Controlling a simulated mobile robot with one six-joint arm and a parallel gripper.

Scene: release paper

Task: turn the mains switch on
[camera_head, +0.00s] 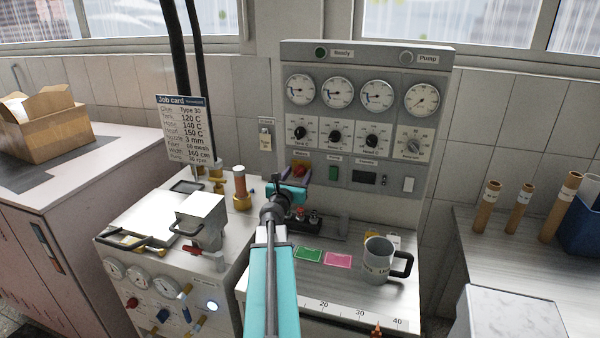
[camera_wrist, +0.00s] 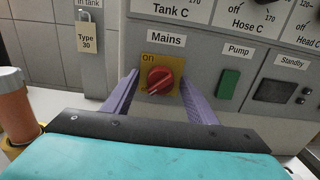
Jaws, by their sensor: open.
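The mains switch is a red rotary knob (camera_wrist: 160,80) on a yellow plate marked ON at its upper left, under a "Mains" label. A pale mark on the knob points toward the lower left. In the head view the knob (camera_head: 301,168) is partly hidden by my gripper (camera_head: 299,175). In the wrist view my gripper (camera_wrist: 159,84) is open, with one purple finger on each side of the plate. The fingers appear apart from the knob, with nothing between them but the view of the switch. How far the fingertips are from the panel is hard to tell.
Right of the switch are a green Pump button (camera_wrist: 229,83) and a Standby unit (camera_wrist: 274,92). A padlock tag (camera_wrist: 90,36) hangs at the left. An orange-brown cylinder (camera_wrist: 17,105) stands close at left. A grey mug (camera_head: 378,262) sits on the bench below.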

